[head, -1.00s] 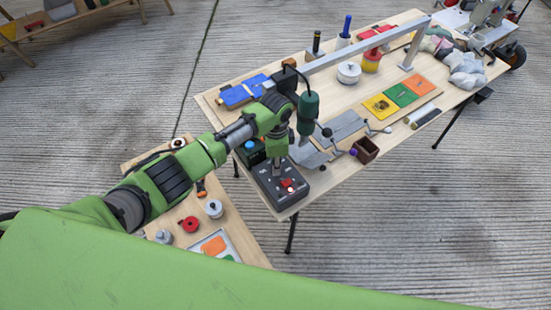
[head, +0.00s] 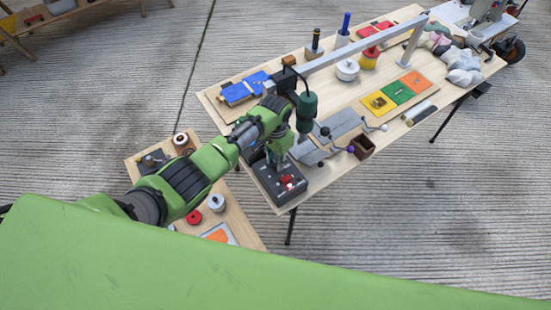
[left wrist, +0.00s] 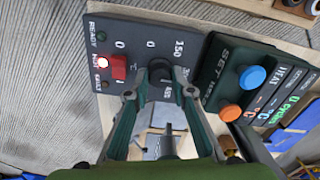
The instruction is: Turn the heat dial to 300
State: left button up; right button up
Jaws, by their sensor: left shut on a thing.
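The heat control box (head: 268,184) is dark grey and sits at the near left corner of the workbench. My left gripper (head: 272,163) points down over the box. In the left wrist view its fingers (left wrist: 160,82) are on either side of the dark round heat dial (left wrist: 160,69), shut on it. The dial's pointer is hidden, so its setting cannot be read. My right gripper is not in view.
A second box (left wrist: 232,70) with orange and blue knobs stands close beside the heat box. A green drill-like tool (head: 307,110) and grey plates (head: 338,125) are near my arm. A lower wooden table (head: 240,217) lies under my forearm.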

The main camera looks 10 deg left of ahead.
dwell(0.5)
pick_arm(q)
jog(key=o, duration=1.1)
jog(key=shift+o, duration=0.2)
notch_tip(320, 180, up, 12)
